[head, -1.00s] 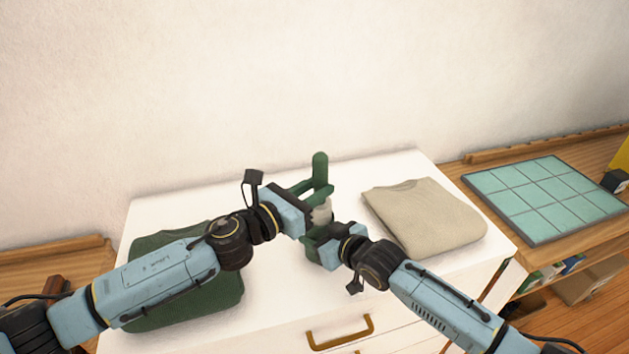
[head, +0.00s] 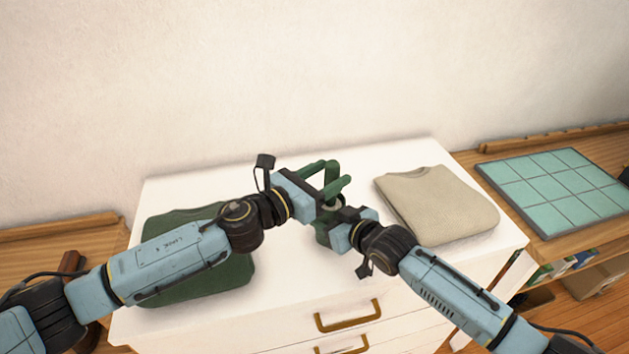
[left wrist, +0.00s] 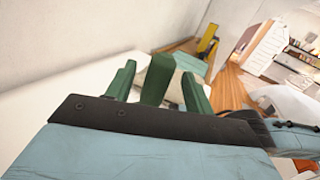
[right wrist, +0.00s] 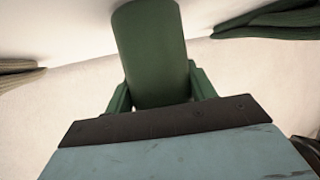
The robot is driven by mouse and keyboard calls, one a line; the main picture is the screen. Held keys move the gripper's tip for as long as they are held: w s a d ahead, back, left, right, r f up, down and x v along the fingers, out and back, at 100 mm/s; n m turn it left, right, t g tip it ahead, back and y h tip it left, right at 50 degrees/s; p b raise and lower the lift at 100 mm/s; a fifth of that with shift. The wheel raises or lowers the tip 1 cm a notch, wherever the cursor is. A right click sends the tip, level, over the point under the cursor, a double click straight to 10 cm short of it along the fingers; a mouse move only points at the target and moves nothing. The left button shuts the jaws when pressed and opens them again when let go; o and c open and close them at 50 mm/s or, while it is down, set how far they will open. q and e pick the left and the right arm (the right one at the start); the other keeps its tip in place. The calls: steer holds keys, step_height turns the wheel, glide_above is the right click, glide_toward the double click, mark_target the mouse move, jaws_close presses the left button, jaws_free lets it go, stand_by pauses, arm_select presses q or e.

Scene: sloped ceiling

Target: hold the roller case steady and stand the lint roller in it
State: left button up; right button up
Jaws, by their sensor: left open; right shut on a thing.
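The lint roller's green handle (head: 331,173) stands upright between the spread green fingers of my left gripper (head: 327,177), with a gap on each side in the left wrist view (left wrist: 157,80). My left gripper is open around it. The roller's lower part sits down in the mouth of the green roller case (head: 322,234); its white roll is mostly hidden. My right gripper (right wrist: 160,88) is shut on the case, which shows as a green cylinder between its fingers in the right wrist view (right wrist: 152,50). The case stands upright on the white dresser top.
A dark green folded garment (head: 215,283) lies left on the white dresser (head: 290,270), partly under my left arm. A beige folded garment (head: 437,203) lies to the right. A teal tiled mat (head: 555,190) is on the wooden surface further right. The wall (head: 300,80) is behind.

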arm_select(q)
steer(key=v, duration=1.1)
steer(key=shift+s+a, duration=0.25)
steer(key=shift+s, duration=0.05)
arm_select(e)
steer(key=o, duration=1.1)
